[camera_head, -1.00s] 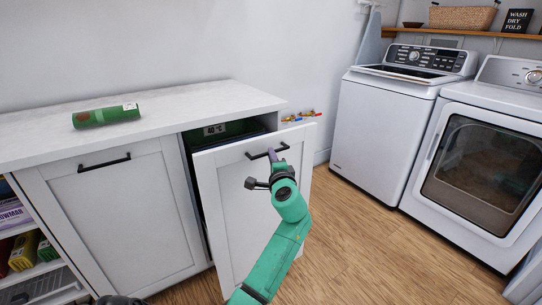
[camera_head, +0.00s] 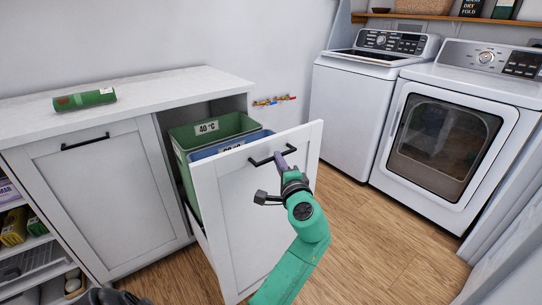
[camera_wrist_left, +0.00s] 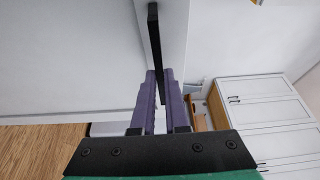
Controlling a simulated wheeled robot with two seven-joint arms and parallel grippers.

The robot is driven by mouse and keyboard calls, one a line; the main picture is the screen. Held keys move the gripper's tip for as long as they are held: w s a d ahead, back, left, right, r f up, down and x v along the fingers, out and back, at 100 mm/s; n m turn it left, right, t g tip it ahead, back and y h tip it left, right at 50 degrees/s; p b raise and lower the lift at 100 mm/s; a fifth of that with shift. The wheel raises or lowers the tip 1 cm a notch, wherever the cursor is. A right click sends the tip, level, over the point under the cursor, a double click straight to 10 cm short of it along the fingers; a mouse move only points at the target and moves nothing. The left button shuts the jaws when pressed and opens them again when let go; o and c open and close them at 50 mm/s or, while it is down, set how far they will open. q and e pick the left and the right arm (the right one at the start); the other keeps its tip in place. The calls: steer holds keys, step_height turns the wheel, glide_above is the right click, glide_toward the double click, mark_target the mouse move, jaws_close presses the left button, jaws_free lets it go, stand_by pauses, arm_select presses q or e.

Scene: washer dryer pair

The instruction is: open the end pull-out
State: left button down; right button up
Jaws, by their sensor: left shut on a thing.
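The end pull-out (camera_head: 240,215) is the white panelled front at the right end of the cabinet, and it stands well out from the carcass. My left gripper (camera_head: 283,160) is shut on this handle. In the left wrist view the purple fingers (camera_wrist_left: 160,100) lie on either side of the black handle (camera_wrist_left: 155,45). My right gripper is not identifiable in view.
A green cylinder (camera_head: 85,99) lies on the white countertop (camera_head: 150,92). A closed cabinet front (camera_head: 110,200) is to the left, with open shelves (camera_head: 20,225) beyond.

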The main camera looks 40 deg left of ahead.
arm_select(q)
steer(key=shift+s+d, duration=0.2)
steer(key=shift+d, duration=0.4)
arm_select(e)
steer(key=shift+s, duration=0.1)
arm_select(q)
steer(key=c, duration=0.9)
jaws_free()
arm_select(e)
steer(key=shift+s, duration=0.15)
arm_select(q)
steer(key=v, duration=1.2)
steer(key=shift+b, duration=0.35)
arm_select(e)
steer(key=shift+w+a+r, duration=0.1)
steer(key=shift+w+r, duration=0.15)
steer(key=shift+w, duration=0.35)
